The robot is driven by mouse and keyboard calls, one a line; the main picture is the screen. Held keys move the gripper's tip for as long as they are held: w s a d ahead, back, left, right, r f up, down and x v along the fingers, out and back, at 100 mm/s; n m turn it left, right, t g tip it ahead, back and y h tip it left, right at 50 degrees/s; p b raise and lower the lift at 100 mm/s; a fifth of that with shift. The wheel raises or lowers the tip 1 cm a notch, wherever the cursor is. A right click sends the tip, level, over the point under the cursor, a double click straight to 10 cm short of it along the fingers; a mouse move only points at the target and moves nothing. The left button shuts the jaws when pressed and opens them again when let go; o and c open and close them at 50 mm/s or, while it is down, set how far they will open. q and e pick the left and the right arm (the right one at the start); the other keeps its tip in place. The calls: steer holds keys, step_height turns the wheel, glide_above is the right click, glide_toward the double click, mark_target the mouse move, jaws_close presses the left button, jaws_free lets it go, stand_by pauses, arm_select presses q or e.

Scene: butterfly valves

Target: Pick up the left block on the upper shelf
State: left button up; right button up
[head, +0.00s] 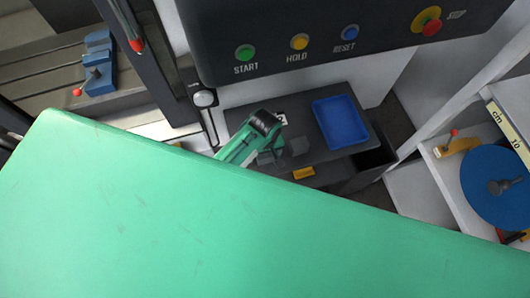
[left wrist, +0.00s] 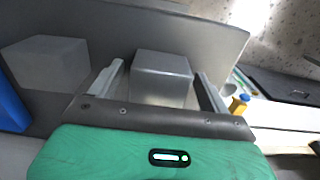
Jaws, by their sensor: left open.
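Two grey blocks stand on the dark upper shelf (head: 340,92). The left block (left wrist: 162,78) shows in the left wrist view between the two fingers of my left gripper (left wrist: 160,88). The fingers are open, one on each side of it, with a gap on both sides. The other block (head: 299,146) stands to the right of the gripper in the head view; it also shows at the left of the left wrist view (left wrist: 47,65). In the head view my left gripper (head: 265,156) is low over the shelf and mostly hides the left block. My right gripper is not in view.
A blue tray (head: 341,121) lies right of the blocks. A yellow piece (head: 304,173) is at the shelf's front edge. A control panel with buttons (head: 300,42) hangs above. A green part of mine covers the lower head view. A blue disc (head: 490,180) is far right.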

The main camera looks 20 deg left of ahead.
arm_select(q)
steer(key=c, duration=1.3)
steer(key=shift+w, duration=0.1)
